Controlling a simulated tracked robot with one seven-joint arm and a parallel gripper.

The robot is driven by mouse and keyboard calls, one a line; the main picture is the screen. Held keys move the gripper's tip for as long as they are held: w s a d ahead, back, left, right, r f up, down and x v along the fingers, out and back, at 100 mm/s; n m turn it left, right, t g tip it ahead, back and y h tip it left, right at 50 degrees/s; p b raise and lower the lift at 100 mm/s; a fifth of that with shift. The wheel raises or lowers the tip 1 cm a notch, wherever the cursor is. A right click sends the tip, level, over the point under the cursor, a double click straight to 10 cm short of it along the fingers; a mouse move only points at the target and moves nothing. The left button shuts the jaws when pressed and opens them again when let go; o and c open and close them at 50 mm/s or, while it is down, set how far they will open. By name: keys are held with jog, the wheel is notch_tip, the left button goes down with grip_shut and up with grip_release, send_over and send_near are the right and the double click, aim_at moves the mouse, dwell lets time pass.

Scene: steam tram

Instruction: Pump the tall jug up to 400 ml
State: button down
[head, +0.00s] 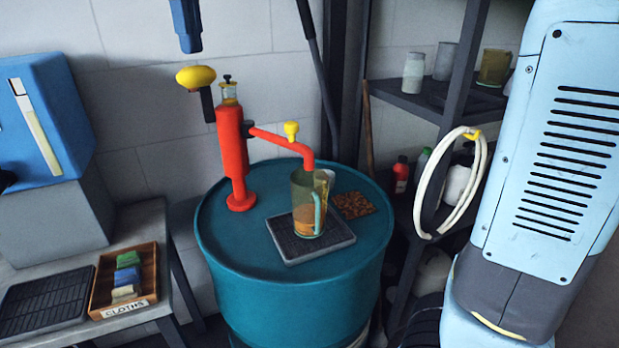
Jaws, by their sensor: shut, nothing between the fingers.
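The tall jug (308,205) is clear with a pale green handle. It stands upright on a dark drip tray (338,243) under the spout of the red hand pump (232,150). Amber liquid fills its lower part; its scale is too small to read. The pump stands on a teal drum (290,300). Its handle has a yellow grip (196,76) at the upper left, and a yellow knob (291,130) sits on the spout pipe. My gripper (190,45) is shut and empty, pointing down above the yellow grip, apart from it; its upper part is cut off by the frame.
A brown mat (353,205) lies right of the tray. A shelf (425,105) with containers and a hanging white hose (423,200) stand at the right. A bench at the left bears a blue box (45,120), a cloths tray (152,290) and a black rack (45,300).

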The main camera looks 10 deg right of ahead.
jog(key=shift+f, duration=7.8)
jog(key=shift+r, duration=7.8)
